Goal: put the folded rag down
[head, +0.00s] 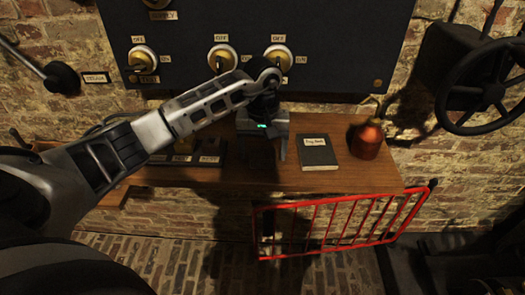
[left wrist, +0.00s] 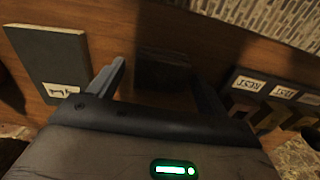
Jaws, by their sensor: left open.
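My left gripper (head: 263,143) is over the wooden shelf, between the labelled tray and the dark book. It points down, with its fingers apart. In the left wrist view, a dark, flat, rectangular thing that looks like the folded rag (left wrist: 163,68) lies on the shelf, between and just beyond the open fingers (left wrist: 160,80). I see no finger pressed on it. The gripper hides it in the head view. My right gripper is not in view.
The dark book (head: 317,153) and a copper-coloured can (head: 367,140) are right of my gripper on the shelf (head: 300,184). The labelled tray (head: 200,160) is on the left. A red railing (head: 335,222) stands in front. A switch panel (head: 330,50) and a handwheel (head: 480,85) are above.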

